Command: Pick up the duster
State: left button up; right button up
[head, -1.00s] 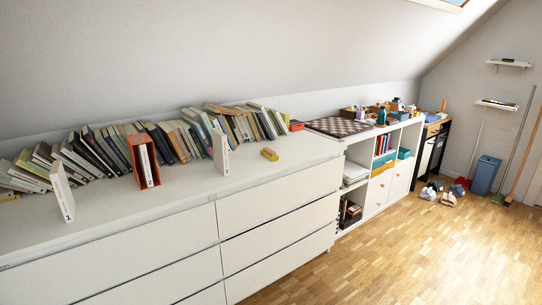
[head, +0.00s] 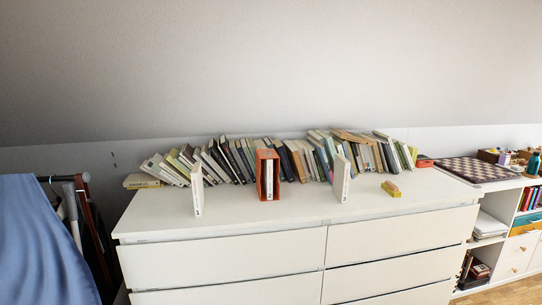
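A small yellow block with a darker side (head: 391,189) lies on the right part of the white dresser top (head: 240,215). It may be the duster, but it is too small to be sure. It lies apart from the books, right of a standing white book (head: 341,178). Neither of my grippers is in view, and nothing is touching the block.
A leaning row of books (head: 220,160) lines the back of the dresser, with an orange book box (head: 267,174) in front. A checkered board (head: 478,170) lies on a shelf unit at right. A blue cloth (head: 45,245) hangs on a rack at left.

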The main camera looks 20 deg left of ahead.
aim_at(391, 187)
jog(key=u, duration=0.5)
jog(key=i, duration=1.7)
jog(key=z, duration=0.4)
